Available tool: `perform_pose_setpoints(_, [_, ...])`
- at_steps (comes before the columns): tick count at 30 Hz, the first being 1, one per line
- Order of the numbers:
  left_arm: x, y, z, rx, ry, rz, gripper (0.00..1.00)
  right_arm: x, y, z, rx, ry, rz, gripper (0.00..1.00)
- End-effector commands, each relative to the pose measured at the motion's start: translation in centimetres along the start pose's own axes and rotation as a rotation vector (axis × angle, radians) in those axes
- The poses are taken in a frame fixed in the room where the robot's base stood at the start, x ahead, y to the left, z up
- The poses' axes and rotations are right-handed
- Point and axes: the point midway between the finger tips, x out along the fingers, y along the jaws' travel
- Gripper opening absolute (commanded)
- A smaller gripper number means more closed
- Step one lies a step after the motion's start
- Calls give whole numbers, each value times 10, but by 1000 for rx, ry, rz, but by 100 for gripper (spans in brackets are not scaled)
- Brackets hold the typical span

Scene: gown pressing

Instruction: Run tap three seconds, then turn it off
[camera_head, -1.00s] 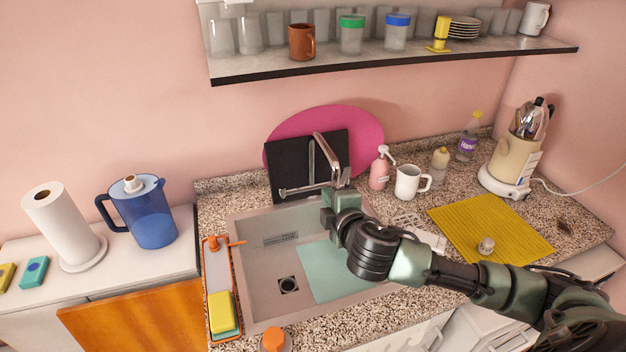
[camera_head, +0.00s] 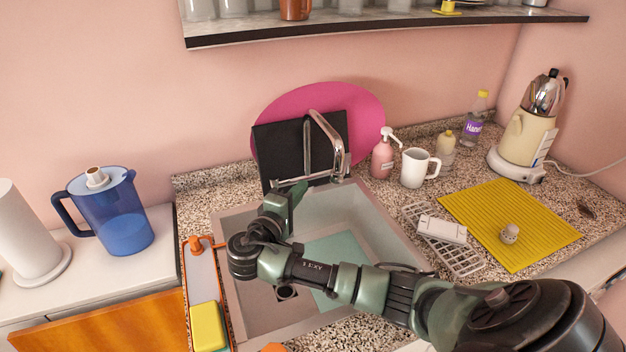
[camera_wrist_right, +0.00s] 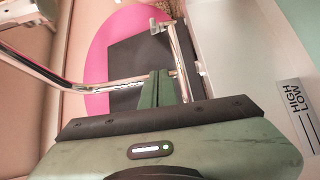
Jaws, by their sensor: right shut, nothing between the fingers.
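The chrome tap (camera_head: 323,135) stands at the back of the sink (camera_head: 370,215), in front of a black board. It has a tall curved pipe and a low horizontal arm. No running water shows. My right gripper (camera_head: 299,190) is shut and empty at the left end of the horizontal arm, over the sink's back left. In the right wrist view, the shut fingers (camera_wrist_right: 158,86) point at the tap (camera_wrist_right: 165,50), with chrome pipe close beside them. I cannot tell whether they touch it. My left gripper is not in view.
A black board (camera_head: 275,150) and a pink round board (camera_head: 365,105) lean on the wall behind the tap. A soap bottle (camera_head: 382,160) and white mug (camera_head: 414,170) stand right of it. A caddy with a yellow sponge (camera_head: 208,327) is left of the sink.

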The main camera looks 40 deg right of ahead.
Motion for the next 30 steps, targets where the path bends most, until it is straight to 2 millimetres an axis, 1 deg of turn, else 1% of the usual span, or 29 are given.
perform_pose_setpoints(1, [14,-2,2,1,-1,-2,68,1,-9,0,4,-32,28,0])
perform_pose_setpoints(2, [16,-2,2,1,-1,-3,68,1,-8,0,6,-48,42,0])
perform_pose_setpoints(5, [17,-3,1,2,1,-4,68,2,-5,2,8,-75,67,0])
perform_pose_setpoints(8, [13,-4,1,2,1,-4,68,9,-1,3,7,-81,74,0])
perform_pose_setpoints(11, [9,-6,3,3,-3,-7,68,23,1,4,7,-82,75,0])
perform_pose_setpoints(16, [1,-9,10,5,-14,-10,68,59,5,8,6,-82,74,0])
perform_pose_setpoints(21, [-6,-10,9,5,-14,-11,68,95,6,10,6,-81,72,0])
perform_pose_setpoints(23, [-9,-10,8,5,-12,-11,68,104,7,13,5,-79,72,0])
perform_pose_setpoints(24, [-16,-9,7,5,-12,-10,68,103,8,22,4,-77,71,0])
perform_pose_setpoints(27, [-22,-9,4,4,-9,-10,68,105,7,35,5,-76,70,0])
perform_pose_setpoints(30, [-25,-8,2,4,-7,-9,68,106,6,44,6,-77,70,0])
